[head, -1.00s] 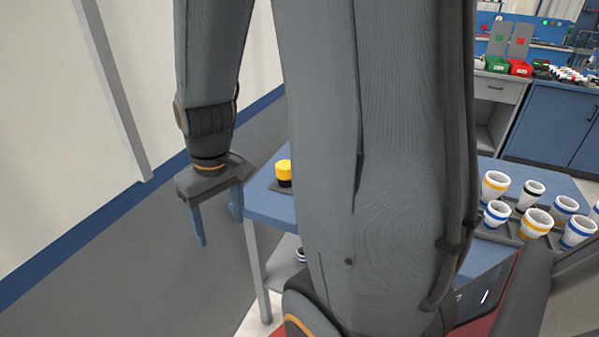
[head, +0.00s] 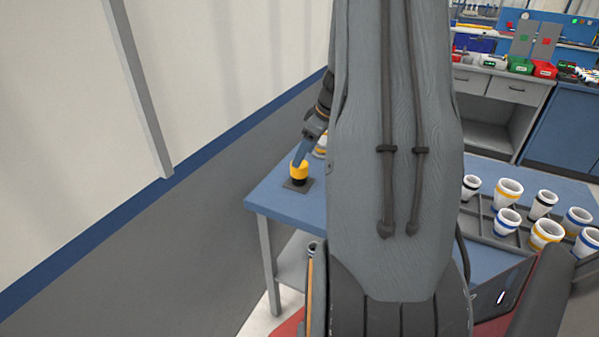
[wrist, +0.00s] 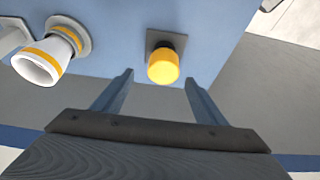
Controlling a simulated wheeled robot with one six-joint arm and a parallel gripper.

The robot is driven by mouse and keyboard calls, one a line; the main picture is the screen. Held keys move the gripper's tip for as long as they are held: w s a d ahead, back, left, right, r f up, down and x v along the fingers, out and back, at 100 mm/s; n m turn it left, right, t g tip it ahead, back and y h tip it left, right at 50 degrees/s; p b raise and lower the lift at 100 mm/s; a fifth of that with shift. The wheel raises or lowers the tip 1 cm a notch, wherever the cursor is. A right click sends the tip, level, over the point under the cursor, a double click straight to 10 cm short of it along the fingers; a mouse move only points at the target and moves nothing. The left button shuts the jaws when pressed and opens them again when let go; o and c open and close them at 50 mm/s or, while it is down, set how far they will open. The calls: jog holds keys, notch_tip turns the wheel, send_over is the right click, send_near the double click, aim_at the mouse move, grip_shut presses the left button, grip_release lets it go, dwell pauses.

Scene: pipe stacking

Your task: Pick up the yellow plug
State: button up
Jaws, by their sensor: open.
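The yellow plug (head: 299,169) has a yellow top and a black lower part, and stands on a small dark square plate near the left end of the blue table (head: 283,208). It also shows in the wrist view (wrist: 163,66), beyond the fingertips and between their lines. My gripper (wrist: 158,78) is open and empty, its two blue fingers spread apart, with the plug ahead of them. In the head view my gripper (head: 306,150) is right by the plug, partly hidden by my arm. I cannot tell whether a finger touches the plug.
A white pipe piece with yellow bands (wrist: 43,58) stands left of the plug in the wrist view. Several white cups with coloured bands stand in a dark rack (head: 480,228) on the table's right. A wall (head: 230,90) runs along the left.

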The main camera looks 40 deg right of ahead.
jog(key=p+x, duration=0.1)
jog(key=x, duration=0.1)
jog(key=p+x, duration=0.1)
jog(key=x, duration=0.1)
jog(key=shift+s+a+f, duration=0.15)
jog(key=shift+a+f, duration=0.1)
jog(key=shift+w+f, duration=0.25)
jog(key=shift+f, duration=0.35)
jog(key=c, duration=1.2)
notch_tip(320, 180, up, 10)
jog(key=shift+r+b, duration=0.1)
jog(key=shift+b, duration=1)
